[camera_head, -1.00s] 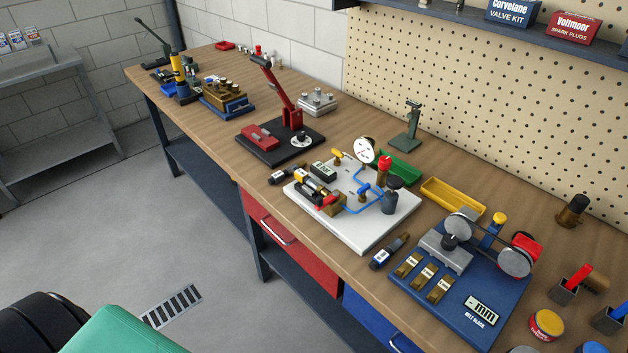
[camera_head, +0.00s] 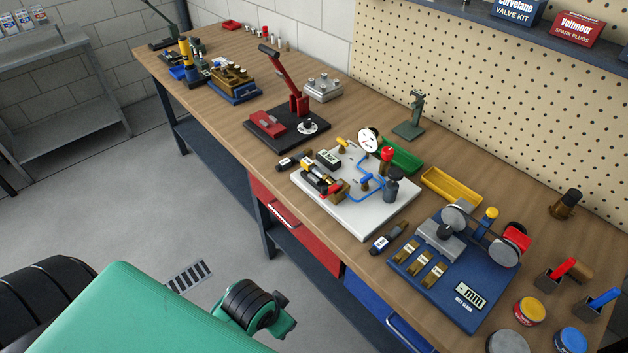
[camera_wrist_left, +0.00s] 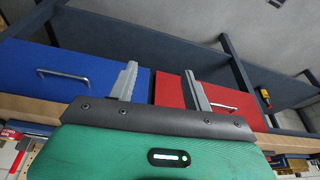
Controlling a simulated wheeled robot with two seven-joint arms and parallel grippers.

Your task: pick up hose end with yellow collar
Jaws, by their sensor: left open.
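A white board (camera_head: 355,218) on the bench carries a gauge (camera_head: 369,141), blue tubing (camera_head: 352,201) and small fittings. One dark hose-end-like piece (camera_head: 294,159) lies at the board's left corner, and another dark piece (camera_head: 389,238) lies off its right corner. A yellow collar cannot be made out for certain on either at this size. My left gripper (camera_wrist_left: 160,68) is open and empty in the left wrist view, its two grey fingers apart in front of the blue and red drawers. My right gripper is in neither view.
The bench holds a red lever press (camera_head: 290,105), a green tray (camera_head: 402,158), a yellow tray (camera_head: 451,186) and a blue belt rig (camera_head: 440,283). The red drawer (camera_head: 300,232) and blue drawer (camera_head: 375,320) sit under the front edge. Floor in front is open.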

